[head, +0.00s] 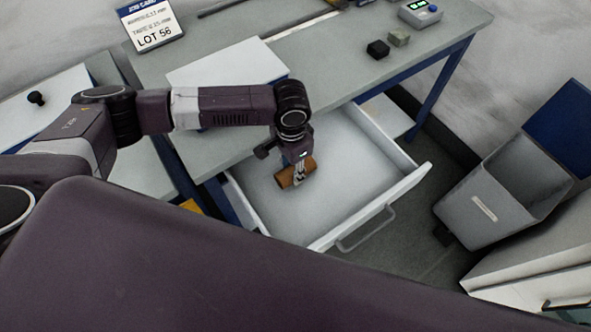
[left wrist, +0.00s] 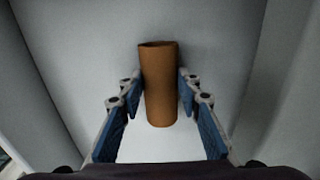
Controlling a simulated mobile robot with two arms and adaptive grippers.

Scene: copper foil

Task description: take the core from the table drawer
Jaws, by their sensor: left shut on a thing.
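The core is a brown cardboard tube (head: 287,178) inside the open white table drawer (head: 345,212). My left gripper (head: 299,174) reaches down into the drawer and is shut on the core, with fingers on both sides. In the left wrist view the core (left wrist: 160,85) stands between the two blue finger pads of the gripper (left wrist: 160,92), with the pale drawer floor behind it. I cannot tell whether the core still touches the drawer floor. My right gripper is not in view.
The drawer is pulled out from under the grey-topped table (head: 440,45). On the table are a lot sign (head: 150,22), a white board (head: 225,65), small dark and grey blocks (head: 378,49) and a device (head: 420,14). A grey bin (head: 490,195) stands at the right.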

